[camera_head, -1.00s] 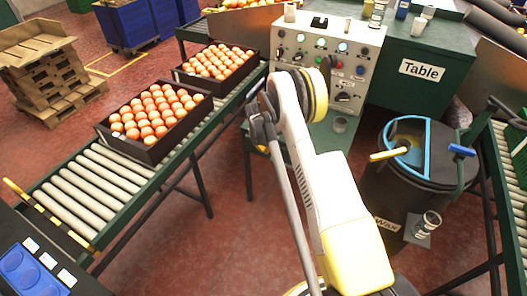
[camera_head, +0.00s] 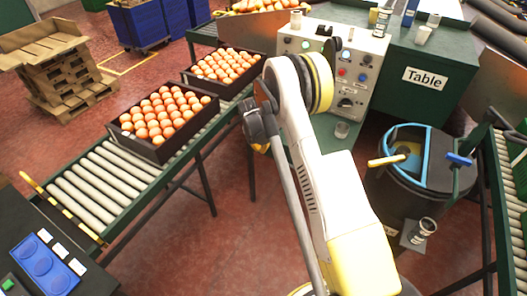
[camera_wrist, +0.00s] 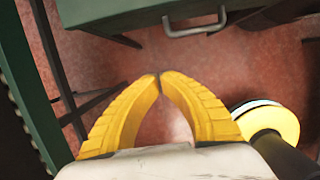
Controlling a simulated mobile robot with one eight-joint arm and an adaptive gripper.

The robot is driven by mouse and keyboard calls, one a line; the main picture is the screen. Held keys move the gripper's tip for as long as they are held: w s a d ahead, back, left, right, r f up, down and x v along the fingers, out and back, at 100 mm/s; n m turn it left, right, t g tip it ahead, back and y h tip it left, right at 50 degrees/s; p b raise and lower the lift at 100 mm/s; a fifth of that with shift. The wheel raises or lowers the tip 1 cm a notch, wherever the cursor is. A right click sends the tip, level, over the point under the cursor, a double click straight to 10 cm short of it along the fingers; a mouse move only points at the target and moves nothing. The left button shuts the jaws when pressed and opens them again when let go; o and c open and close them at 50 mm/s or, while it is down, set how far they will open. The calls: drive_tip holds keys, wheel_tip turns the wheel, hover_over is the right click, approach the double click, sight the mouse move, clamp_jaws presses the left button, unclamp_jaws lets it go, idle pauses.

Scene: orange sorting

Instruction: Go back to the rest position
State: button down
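My gripper (camera_wrist: 158,77) has two ribbed yellow fingers whose tips meet in the wrist view, with nothing between them. Below it in that view are red floor and the underside of a green cabinet or table. In the head view my white arm rises in the middle, folded at a joint in front of the control panel. The gripper there is mostly hidden behind the arm. Two dark crates of oranges, a near one (camera_head: 155,150) and a far one (camera_head: 189,79), stand on the roller conveyor (camera_head: 93,178) to the left of my arm.
A control panel (camera_head: 352,75) and a green table (camera_head: 424,77) stand behind my arm. A dark wax bin (camera_head: 384,197) with a blue-rimmed lid is close on the right, beside another roller conveyor (camera_head: 511,210). A button console (camera_head: 45,255) is at the lower left. Red floor (camera_head: 235,220) is open between.

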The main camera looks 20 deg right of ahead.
drive_tip(key=s+a+r+m+t, duration=0.15)
drive_tip(key=s+r+m, duration=0.25)
drive_tip(key=r, duration=0.5)
drive_tip(key=s+a+r+m+y, duration=0.1)
drive_tip(key=s+a+r+m, duration=0.25)
drive_tip(key=r, duration=0.65)
drive_tip(key=s+a+r+m+t, duration=0.1)
drive_tip(key=s+r+m, duration=0.3)
drive_tip(key=r, duration=0.5)
drive_tip(key=s+a+r+m+t, duration=0.1)
drive_tip(key=s+a+r+m, duration=0.1)
drive_tip(key=s+m, duration=0.5)
drive_tip(key=s+a+r+m+t+y, duration=0.1)
drive_tip(key=s+a+r+m, duration=0.2)
drive_tip(key=s+m, duration=0.4)
drive_tip(key=s, duration=0.9)
drive_tip(key=shift+a+t, duration=0.15)
drive_tip(key=shift+t, duration=0.2)
